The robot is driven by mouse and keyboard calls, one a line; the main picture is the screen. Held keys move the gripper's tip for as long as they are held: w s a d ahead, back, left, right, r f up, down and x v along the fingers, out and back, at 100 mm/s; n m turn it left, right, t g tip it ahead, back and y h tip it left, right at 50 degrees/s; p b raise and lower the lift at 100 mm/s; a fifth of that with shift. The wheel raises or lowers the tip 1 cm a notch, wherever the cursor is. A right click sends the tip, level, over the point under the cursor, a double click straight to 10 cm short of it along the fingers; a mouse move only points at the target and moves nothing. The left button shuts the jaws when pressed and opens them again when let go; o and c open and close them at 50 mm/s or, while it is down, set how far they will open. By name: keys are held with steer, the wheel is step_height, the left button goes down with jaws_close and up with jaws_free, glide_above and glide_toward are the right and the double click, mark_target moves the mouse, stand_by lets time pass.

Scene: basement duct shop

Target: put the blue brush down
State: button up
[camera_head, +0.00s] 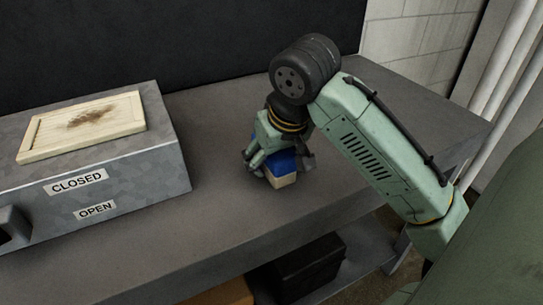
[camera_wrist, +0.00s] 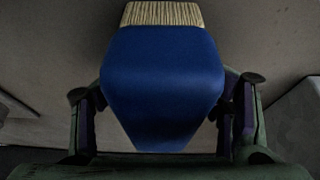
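The blue brush (camera_head: 284,163) has a blue body and a pale bristle block (camera_head: 284,181). It is at the grey bench top, bristles down, near the middle of the head view. In the wrist view its blue body (camera_wrist: 162,80) fills the centre, with the pale bristles (camera_wrist: 162,14) at the top. My gripper (camera_head: 281,164) points down over the brush, with one finger on each side. In the wrist view the fingers (camera_wrist: 165,88) meet the edges of the blue body. Whether the bristles touch the bench is hard to tell.
A grey metal box (camera_head: 150,172) with CLOSED and OPEN labels stands on the bench (camera_head: 215,219) at the left. A light wooden board (camera_head: 50,136) with a dark stain lies on it. The bench is clear between box and brush. A dark box (camera_head: 308,268) sits below.

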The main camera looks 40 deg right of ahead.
steer(key=shift+r+p, duration=0.3)
steer(key=shift+r, duration=0.05)
steer(key=v, duration=1.2)
steer(key=shift+a+r+b, duration=0.1)
steer(key=shift+r+b, duration=0.2)
